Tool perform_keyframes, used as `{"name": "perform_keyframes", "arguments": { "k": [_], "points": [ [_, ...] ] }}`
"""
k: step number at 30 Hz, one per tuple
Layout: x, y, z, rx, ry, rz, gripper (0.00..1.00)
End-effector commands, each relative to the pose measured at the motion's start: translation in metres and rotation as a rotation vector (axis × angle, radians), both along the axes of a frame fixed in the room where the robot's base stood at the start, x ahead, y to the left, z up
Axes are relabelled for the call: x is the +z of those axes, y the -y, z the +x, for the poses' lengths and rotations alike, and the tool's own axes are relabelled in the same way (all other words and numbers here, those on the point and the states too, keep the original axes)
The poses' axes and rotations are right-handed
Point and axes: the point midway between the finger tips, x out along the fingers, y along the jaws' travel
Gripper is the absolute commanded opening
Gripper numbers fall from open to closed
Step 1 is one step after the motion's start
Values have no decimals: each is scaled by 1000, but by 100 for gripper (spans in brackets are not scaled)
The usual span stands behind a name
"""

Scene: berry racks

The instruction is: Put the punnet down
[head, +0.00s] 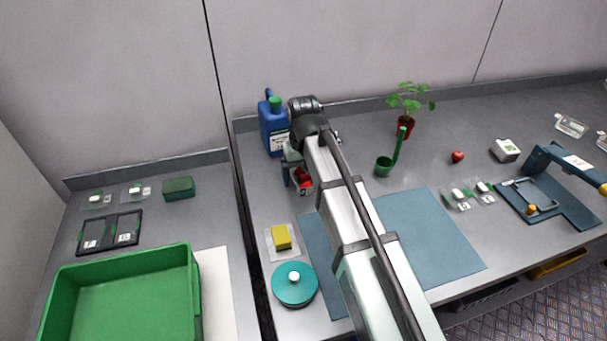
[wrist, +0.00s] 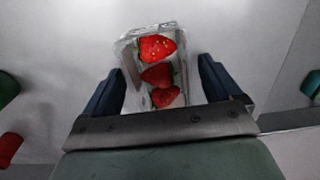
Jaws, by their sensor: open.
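The punnet (wrist: 133,52) is a clear box with red strawberries in it, seen between my gripper's fingers in the wrist view. It appears to rest on the grey worktop. My gripper (wrist: 162,82) is open, with a dark blue finger on each side of the punnet and a visible gap at the right finger. In the head view the punnet's red berries (head: 304,178) show beside my gripper (head: 290,178), near the back left of the right-hand counter. My arm hides part of the punnet there.
A blue jug (head: 271,128) stands just behind my gripper. A green scoop (head: 385,165) and a potted plant (head: 405,124) stand to the right. A yellow sponge (head: 281,237) and a teal lidded pot (head: 295,288) lie in front. The blue mat (head: 430,235) looks clear.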

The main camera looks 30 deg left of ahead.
Motion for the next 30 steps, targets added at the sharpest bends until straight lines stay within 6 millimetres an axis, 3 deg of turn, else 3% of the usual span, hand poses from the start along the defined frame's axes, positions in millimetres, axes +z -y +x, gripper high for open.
{"name": "perform_keyframes", "arguments": {
  "k": [8,24,30],
  "points": [
    [9,-1,1,0,1,1,91],
    [92,-1,1,-1,-1,1,91],
    [114,-1,1,-1,-1,0,91]
  ]
}}
